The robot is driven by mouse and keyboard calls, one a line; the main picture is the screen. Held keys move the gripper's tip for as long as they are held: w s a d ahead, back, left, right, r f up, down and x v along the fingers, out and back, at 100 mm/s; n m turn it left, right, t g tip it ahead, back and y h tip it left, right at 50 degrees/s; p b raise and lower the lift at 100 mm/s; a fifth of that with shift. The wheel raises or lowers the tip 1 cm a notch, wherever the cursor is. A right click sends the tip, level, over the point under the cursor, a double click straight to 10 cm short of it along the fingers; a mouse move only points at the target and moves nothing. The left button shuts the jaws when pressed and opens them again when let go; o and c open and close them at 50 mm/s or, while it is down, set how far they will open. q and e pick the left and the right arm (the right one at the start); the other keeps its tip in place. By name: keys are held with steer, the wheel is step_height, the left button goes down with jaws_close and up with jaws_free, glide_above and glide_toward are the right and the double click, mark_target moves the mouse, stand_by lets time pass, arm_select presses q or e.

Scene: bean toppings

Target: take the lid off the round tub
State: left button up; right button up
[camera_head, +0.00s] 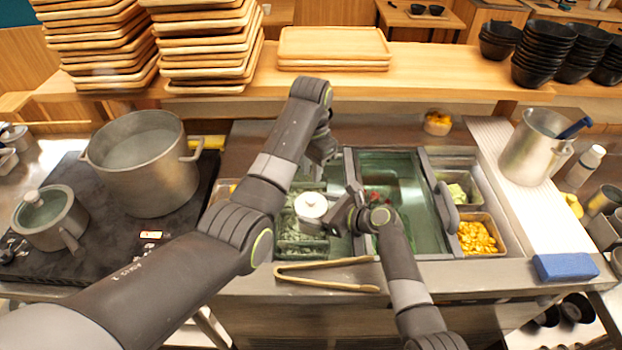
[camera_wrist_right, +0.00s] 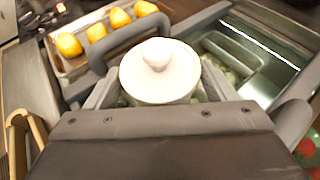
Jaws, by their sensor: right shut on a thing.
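The round tub's white lid (camera_head: 312,205), with a knob on top, shows above the counter's left well. The lid also fills the middle of the right wrist view (camera_wrist_right: 158,72). It sits on the round tub (camera_wrist_right: 203,94), whose body is mostly hidden under it. My right gripper (camera_head: 336,212) has a finger on either side of the tub, just under the lid, and is shut on it. My left gripper (camera_head: 321,150) is higher and farther back, pointing down, apart from the lid. Its fingers are partly hidden by its own arm, so their opening is unclear.
Wooden tongs (camera_head: 328,274) lie on the front counter edge. Pans of yellow pieces (camera_head: 477,237) and pale green pieces (camera_head: 458,193) are right of the wells. A large pot (camera_head: 145,165) stands left, a metal pitcher (camera_head: 534,150) and blue sponge (camera_head: 566,267) right. Stacked trays (camera_head: 335,45) line the shelf.

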arm_select(q)
step_height(320, 180, up, 2)
steer(key=shift+r, duration=0.15)
arm_select(e)
steer(key=o, duration=1.4)
